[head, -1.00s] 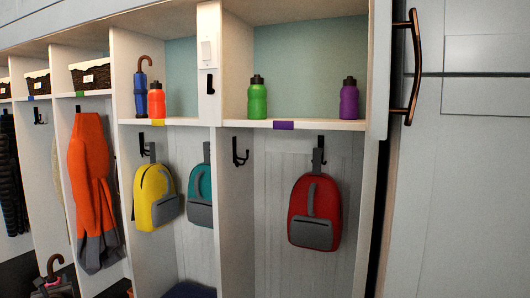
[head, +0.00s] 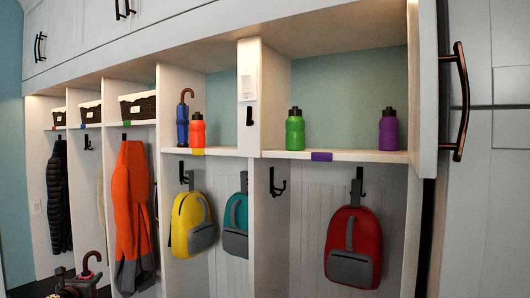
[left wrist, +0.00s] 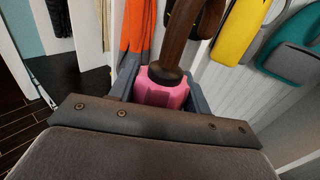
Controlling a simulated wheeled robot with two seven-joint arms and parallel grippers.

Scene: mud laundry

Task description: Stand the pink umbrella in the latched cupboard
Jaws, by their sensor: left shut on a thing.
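The pink umbrella (left wrist: 160,92) is between the fingers of my left gripper (head: 80,288), which is shut on it just below the brown handle. Its hooked brown handle (head: 92,262) points up at the lower left of the head view. The rest of the umbrella is hidden below the frame and behind the gripper. A tall pale door with a dark bronze bar handle (head: 460,102) is at the far right of the head view. I cannot tell for sure whether this is the latched cupboard, and no latch shows clearly. My right gripper is not in view.
Open cubbies hold an orange coat (head: 132,215), a yellow backpack (head: 193,225), a teal one (head: 235,226) and a red one (head: 353,248). A blue umbrella (head: 183,123) and bottles stand on the shelf (head: 340,155). Closed cupboards (head: 190,28) run above.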

